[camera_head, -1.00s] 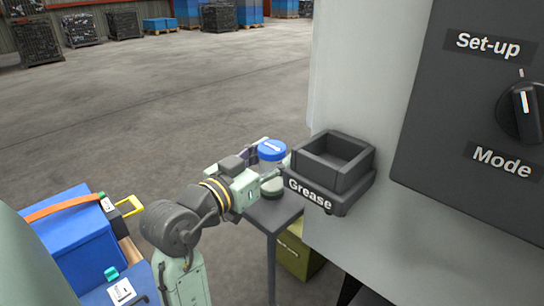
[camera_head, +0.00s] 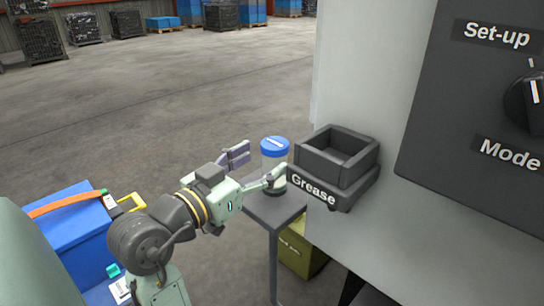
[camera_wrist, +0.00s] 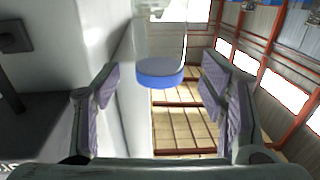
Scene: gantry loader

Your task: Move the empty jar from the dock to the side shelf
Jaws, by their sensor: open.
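The jar (camera_head: 273,164), clear with a blue lid, stands upright on the grey side shelf (camera_head: 268,212), close to the Grease dock. My gripper (camera_head: 252,170) is open, its fingers pointing at the jar from the left, with the near fingertip close to or overlapping the jar in the picture. In the wrist view the jar (camera_wrist: 161,75) appears upside down, ahead of and between the spread fingers. The dock (camera_head: 322,188), a dark square holder labelled Grease, looks empty in the part of its inside that shows.
The dock is fixed to the pale machine wall, with a dark Mode panel (camera_head: 480,110) at the right. A green-yellow bin (camera_head: 299,250) stands under the shelf. A blue box (camera_head: 70,232) is at lower left. Open floor lies behind the shelf.

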